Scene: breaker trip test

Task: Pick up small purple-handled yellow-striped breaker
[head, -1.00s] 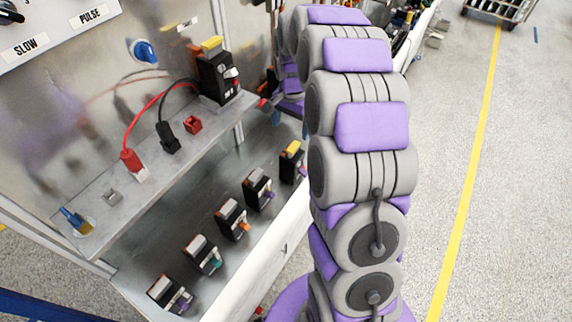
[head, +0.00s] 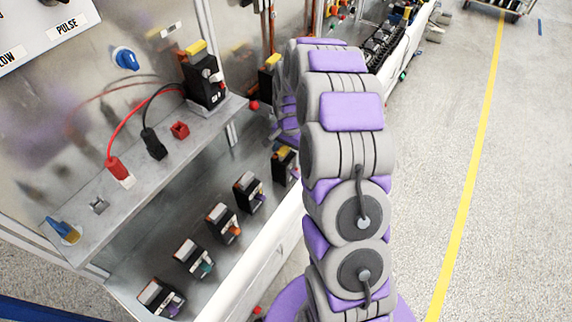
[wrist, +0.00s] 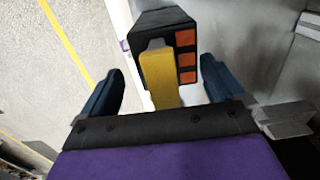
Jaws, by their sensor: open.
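A small black breaker with a yellow stripe (head: 283,160) stands at the far end of the row on the lower shelf, partly covered by my arm. A hint of purple shows on its handle side. In the wrist view a black breaker (wrist: 180,28) with orange squares and a yellow bar (wrist: 157,72) lies ahead of my gripper (wrist: 162,88). The two blue fingers are open, one on each side of the yellow bar, with gaps showing. I cannot tell for certain which breaker of the head view this is.
Several other small breakers (head: 222,222) line the lower shelf. A larger yellow-topped breaker (head: 205,82) stands on the upper ledge (head: 120,210) with red and black cables. Another yellow-topped black unit (head: 268,76) is behind. Floor (head: 505,200) to the right is open.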

